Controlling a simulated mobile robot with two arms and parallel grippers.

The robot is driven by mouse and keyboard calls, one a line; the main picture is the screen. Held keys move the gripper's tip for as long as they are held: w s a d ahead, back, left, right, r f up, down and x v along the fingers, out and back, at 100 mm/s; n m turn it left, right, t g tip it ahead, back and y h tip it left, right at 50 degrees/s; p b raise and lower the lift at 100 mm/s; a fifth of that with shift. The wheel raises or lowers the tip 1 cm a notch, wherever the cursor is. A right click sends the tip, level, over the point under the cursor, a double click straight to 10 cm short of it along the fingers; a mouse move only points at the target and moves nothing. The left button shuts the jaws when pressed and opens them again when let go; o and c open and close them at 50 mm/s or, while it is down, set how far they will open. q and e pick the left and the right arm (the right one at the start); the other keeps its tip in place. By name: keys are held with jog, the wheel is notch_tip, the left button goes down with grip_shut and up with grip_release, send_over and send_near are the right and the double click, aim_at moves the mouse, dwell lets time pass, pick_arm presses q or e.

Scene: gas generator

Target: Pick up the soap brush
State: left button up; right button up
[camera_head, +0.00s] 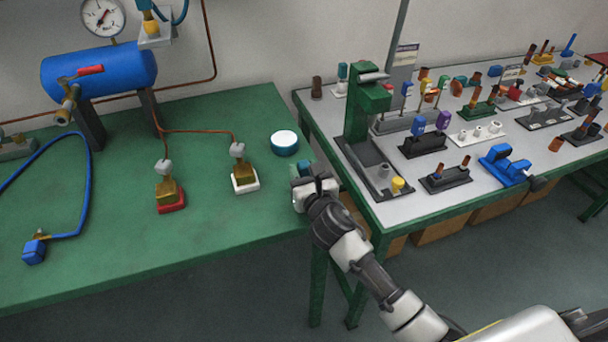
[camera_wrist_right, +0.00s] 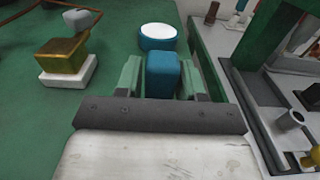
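A small blue block-shaped thing (camera_wrist_right: 163,75), which I take to be the soap brush, stands between the fingers of my right gripper (camera_wrist_right: 164,80) in the right wrist view. The green fingers are on either side of it and very close; I cannot tell whether they press on it. In the head view my right gripper (camera_head: 308,178) is at the right edge of the green table, and it mostly hides the blue thing (camera_head: 304,168). A round blue container with a white top (camera_head: 285,141) stands just beyond, also in the wrist view (camera_wrist_right: 158,37). My left gripper is not in view.
A brass block on a white base (camera_head: 243,178) and one on a red base (camera_head: 169,194) stand to the left on the green table (camera_head: 110,240). A grey table (camera_head: 420,210) with a green stand (camera_head: 366,112) and several parts is to the right. A gap separates the tables.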

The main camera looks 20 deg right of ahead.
aim_at(305, 163)
jog(key=c, duration=0.5)
jog(key=shift+c, duration=0.2)
jog(key=shift+r, duration=0.45)
notch_tip(305, 163, up, 4)
jog(key=shift+s+d+p, duration=0.1)
jog(key=shift+d+p, duration=0.05)
jog(key=shift+p, duration=0.65)
jog(key=s+d+r, duration=0.6)
jog(key=s+d, duration=0.1)
jog(key=s, duration=0.1)
jog(key=shift+s+d+p, duration=0.2)
jog(key=shift+d+p, duration=0.15)
jog(key=shift+p, duration=0.05)
